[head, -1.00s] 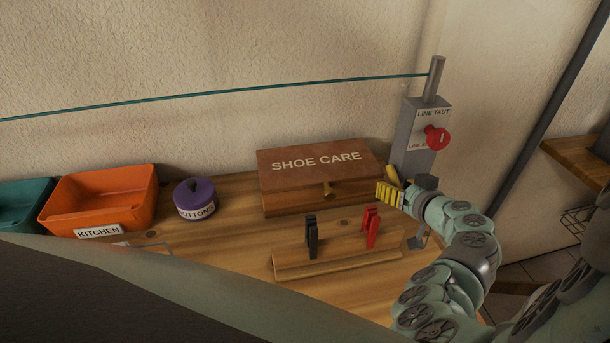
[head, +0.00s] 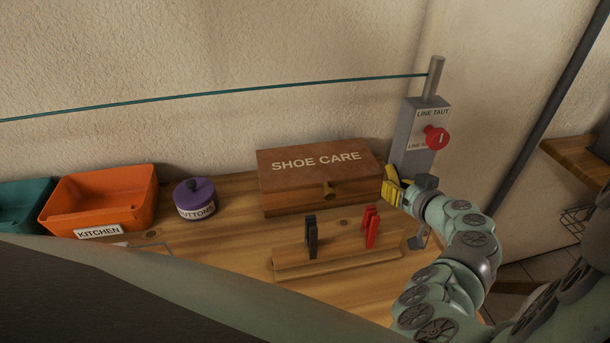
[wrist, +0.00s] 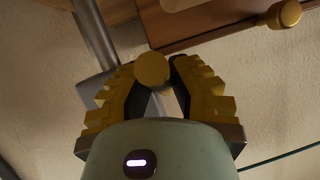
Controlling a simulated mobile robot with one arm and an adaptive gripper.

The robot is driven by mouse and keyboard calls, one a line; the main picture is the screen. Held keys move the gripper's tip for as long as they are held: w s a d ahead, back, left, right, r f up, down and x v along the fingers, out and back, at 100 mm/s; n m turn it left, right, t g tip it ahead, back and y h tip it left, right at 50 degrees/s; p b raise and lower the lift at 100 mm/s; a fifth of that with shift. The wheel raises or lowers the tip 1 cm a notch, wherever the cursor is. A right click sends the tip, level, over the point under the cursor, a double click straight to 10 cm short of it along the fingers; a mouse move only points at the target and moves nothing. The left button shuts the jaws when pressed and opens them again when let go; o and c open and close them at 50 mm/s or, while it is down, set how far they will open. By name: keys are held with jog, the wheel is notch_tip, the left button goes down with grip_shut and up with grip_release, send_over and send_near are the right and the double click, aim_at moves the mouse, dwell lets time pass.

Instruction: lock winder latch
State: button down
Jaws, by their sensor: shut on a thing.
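The winder (head: 418,160) is a grey upright box with a metal post on top. It stands at the back right of the bench in the head view. Its upper label reads "LINE TAUT"; the lower label is partly covered by a red round knob (head: 437,138). My gripper (head: 388,186), with yellow ridged fingers, is low at the winder's front left, below the red knob. In the wrist view my gripper (wrist: 155,80) has its fingertips closed around a round yellow knob (wrist: 153,67). The knob's mounting is hidden by the fingers. A taut teal line (head: 240,92) runs left from the post.
A brown "SHOE CARE" box (head: 300,185) with a wooden knob stands just left of my gripper. A wooden rack (head: 340,262) with black and red clips is in front. A purple button tin (head: 195,196) and an orange bin (head: 95,205) are farther left.

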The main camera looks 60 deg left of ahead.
jog(key=r+h+p, duration=0.1)
jog(key=p, duration=0.3)
jog(key=shift+s+r+g+h, duration=0.1)
jog(key=shift+r+g+h, duration=0.2)
jog(key=shift+r+h, duration=0.1)
jog(key=shift+d+r+h+p, duration=0.1)
jog(key=shift+r+h+p, duration=0.05)
jog(key=shift+h+p, duration=0.6)
jog(key=shift+g+p, duration=0.3)
jog(key=shift+p, duration=0.05)
jog(key=shift+d+h, duration=0.1)
jog(key=shift+h, duration=0.15)
jog(key=shift+f, duration=0.2)
jog(key=c, duration=0.9)
grip_release()
jog(key=shift+o, duration=0.2)
jog(key=shift+r, duration=0.1)
jog(key=v, duration=1.2)
